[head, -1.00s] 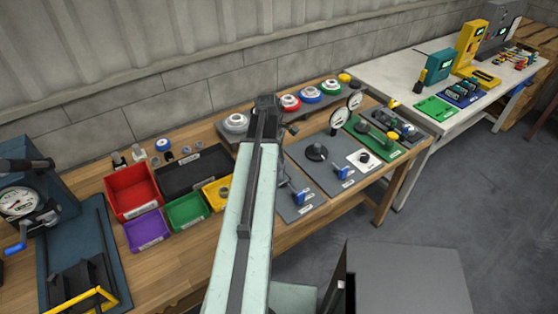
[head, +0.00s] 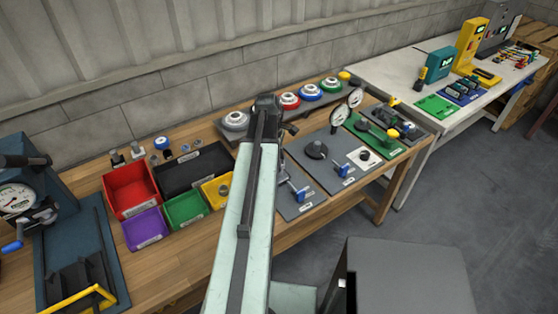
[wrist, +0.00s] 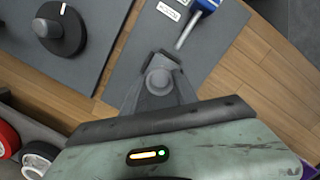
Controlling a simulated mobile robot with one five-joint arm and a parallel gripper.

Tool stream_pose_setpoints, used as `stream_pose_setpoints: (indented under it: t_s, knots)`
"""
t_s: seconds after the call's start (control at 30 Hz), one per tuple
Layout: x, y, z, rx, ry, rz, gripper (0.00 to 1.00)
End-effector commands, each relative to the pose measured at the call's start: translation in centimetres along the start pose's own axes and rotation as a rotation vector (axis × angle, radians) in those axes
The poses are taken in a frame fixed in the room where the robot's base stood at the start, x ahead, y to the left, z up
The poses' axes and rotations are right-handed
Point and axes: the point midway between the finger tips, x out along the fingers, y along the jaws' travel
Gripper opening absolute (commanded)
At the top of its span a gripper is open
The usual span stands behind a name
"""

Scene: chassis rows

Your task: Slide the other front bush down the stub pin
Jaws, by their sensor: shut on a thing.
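My gripper (wrist: 157,92) shows in the wrist view, its dark fingers closed about a small rounded grey piece (wrist: 158,78), which looks like the bush. They are over a grey plate (wrist: 205,52) that has a blue-handled clamp (wrist: 204,6). The stub pin cannot be told apart under the fingers, so I cannot tell how far down the bush sits. In the head view my arm hides the gripper. The plate (head: 297,210) and its blue clamp (head: 302,194) show just right of the arm.
A neighbouring plate carries a black disc (head: 316,150). Coloured hubs stand on a shelf behind, including a red one (head: 290,99). Left of my arm are a red bin (head: 130,190), a purple bin (head: 145,228) and a green bin (head: 186,210). Dial gauges stand at the back right.

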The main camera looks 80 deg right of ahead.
Motion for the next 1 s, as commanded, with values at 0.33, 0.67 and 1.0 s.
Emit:
stream_pose_setpoints:
  t_s: [0.33,0.67,1.0]
  knots:
    - [1.4,0.0,-0.2,-0.001,0.0,0.0,0.0]
    - [1.4,0.0,-0.2,-0.001,0.0,0.0,0.46]
    - [1.4,0.0,-0.3,-0.001,0.0,0.0,0.6]
